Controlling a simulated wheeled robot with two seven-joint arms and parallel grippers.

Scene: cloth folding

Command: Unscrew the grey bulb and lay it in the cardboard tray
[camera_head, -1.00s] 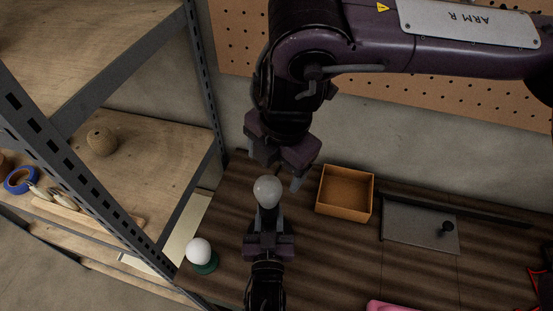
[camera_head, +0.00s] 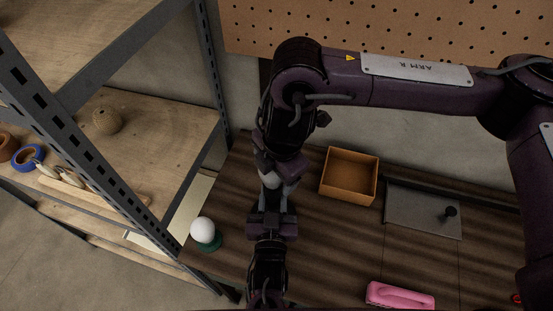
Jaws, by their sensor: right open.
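The grey bulb (camera_head: 269,181) is partly hidden by my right gripper (camera_head: 279,180), which comes down over it from above with its jaws open around or beside it. I cannot tell whether they touch it. My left gripper (camera_head: 273,203) comes up from the bottom, its fingers pointing at the spot just below the bulb. Something dark lies between these fingers, but the bulb's base is hidden and I cannot tell whether they grip it. The cardboard tray (camera_head: 349,193) stands empty to the right of the bulb.
A white bulb (camera_head: 203,230) sits in a green holder (camera_head: 211,244) at the left table edge. A grey plate (camera_head: 420,211) with a black knob lies right of the tray. A pink object (camera_head: 400,296) is at the front. A shelf rack (camera_head: 65,135) stands left.

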